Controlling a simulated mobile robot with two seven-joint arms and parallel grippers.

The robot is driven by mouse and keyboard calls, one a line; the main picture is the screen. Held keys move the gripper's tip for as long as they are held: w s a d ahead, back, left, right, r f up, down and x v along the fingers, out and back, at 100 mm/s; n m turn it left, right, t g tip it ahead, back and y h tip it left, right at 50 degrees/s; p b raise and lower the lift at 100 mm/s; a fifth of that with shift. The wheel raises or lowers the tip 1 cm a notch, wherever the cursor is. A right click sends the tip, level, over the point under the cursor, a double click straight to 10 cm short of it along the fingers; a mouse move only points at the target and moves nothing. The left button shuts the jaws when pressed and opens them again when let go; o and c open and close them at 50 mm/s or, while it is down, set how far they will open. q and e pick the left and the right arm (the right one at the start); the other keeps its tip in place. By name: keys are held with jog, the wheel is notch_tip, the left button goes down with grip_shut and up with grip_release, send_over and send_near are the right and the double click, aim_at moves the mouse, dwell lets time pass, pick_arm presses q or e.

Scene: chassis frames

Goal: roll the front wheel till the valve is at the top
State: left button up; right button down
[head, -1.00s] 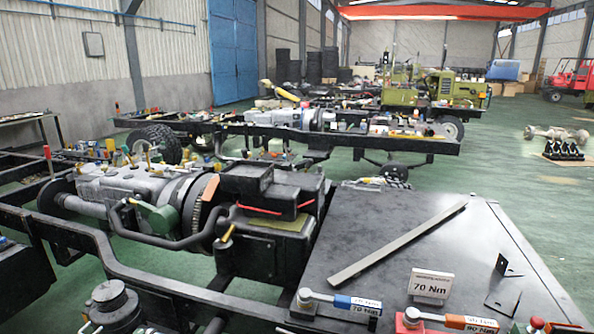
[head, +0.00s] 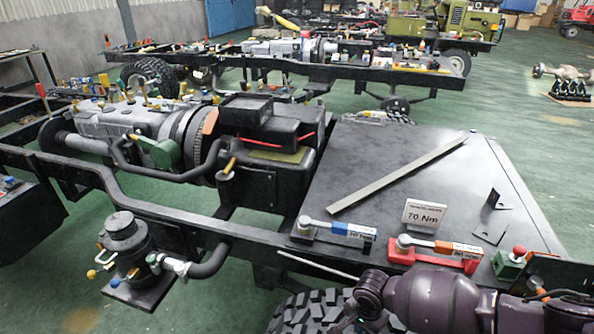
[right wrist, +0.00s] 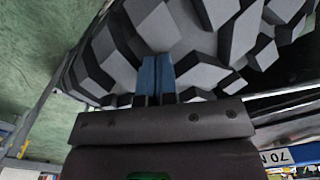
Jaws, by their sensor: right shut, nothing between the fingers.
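The front wheel's black, chunky-treaded tyre (head: 297,312) shows at the bottom of the head view, below the chassis frame rail (head: 190,232). Its lower part is cut off by the picture edge, and I see no valve. My purple right arm reaches in from the lower right over the tyre. In the right wrist view my right gripper (right wrist: 156,68) has its blue fingers shut and empty, with the tips at the tyre's tread blocks (right wrist: 205,75). I cannot tell whether they touch the tread. My left gripper is not in view.
A dark flat plate (head: 400,180) beside the wheel carries a long grey bar (head: 395,176), two torque wrenches (head: 338,230) (head: 440,245) and a 70 Nm sign (head: 424,214). The engine (head: 160,130) sits to the left.

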jog(key=shift+s+d+r+p, duration=0.2)
jog(key=shift+d+p, duration=0.2)
jog(key=shift+d, duration=0.25)
jog(key=shift+f, duration=0.1)
jog(key=shift+d, duration=0.1)
jog(key=shift+s+d+p, duration=0.15)
jog(key=shift+d+p, duration=0.3)
jog(key=shift+d, duration=0.1)
jog(key=shift+s+d+p, duration=0.15)
jog(key=shift+d+p, duration=0.25)
jog(key=shift+d, duration=0.1)
jog(key=shift+s+d, duration=0.15)
jog(key=shift+d, duration=0.3)
jog(key=shift+f, duration=0.1)
jog(key=shift+s+d+p, duration=0.1)
jog(key=shift+d+p, duration=0.05)
jog(key=shift+p, duration=0.2)
